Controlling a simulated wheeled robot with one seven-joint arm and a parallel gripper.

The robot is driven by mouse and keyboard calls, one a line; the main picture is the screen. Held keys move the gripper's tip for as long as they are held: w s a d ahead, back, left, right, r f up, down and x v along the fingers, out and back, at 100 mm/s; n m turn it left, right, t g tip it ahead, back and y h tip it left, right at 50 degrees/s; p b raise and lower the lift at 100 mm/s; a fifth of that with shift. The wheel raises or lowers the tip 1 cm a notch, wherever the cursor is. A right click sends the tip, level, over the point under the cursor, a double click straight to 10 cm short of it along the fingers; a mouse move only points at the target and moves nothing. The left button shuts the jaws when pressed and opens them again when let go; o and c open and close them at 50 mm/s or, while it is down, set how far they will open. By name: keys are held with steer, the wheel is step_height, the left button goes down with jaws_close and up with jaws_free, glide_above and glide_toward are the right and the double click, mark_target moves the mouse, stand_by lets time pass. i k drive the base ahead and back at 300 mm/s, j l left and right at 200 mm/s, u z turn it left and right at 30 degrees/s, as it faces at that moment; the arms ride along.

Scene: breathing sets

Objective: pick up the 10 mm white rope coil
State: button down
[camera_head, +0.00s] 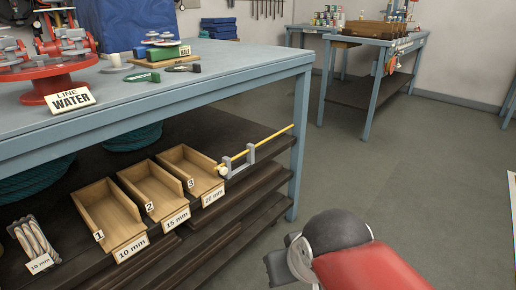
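A white rope coil (34,236) lies at the far lower left on the dark lower shelf. A tag on it appears to read "10 mm". It is left of the wooden bin marked 1 and apart from it. My gripper (279,263) shows only as a small dark grey part at the lower middle, beside my red and dark arm link. It is well to the right of the coil, in front of the bench. Its fingertips are not clear, so whether it is open or shut does not show. Nothing can be seen held in it.
Three wooden bins (107,212) stand right of the coil, labelled 10, 15 and 20 mm. A yellow rod (268,141) on a grey bracket juts beside them. The blue-grey bench top (235,62) overhangs the shelf. Floor at right is clear.

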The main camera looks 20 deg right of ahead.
mark_target(43, 256)
steer(key=u, duration=1.95)
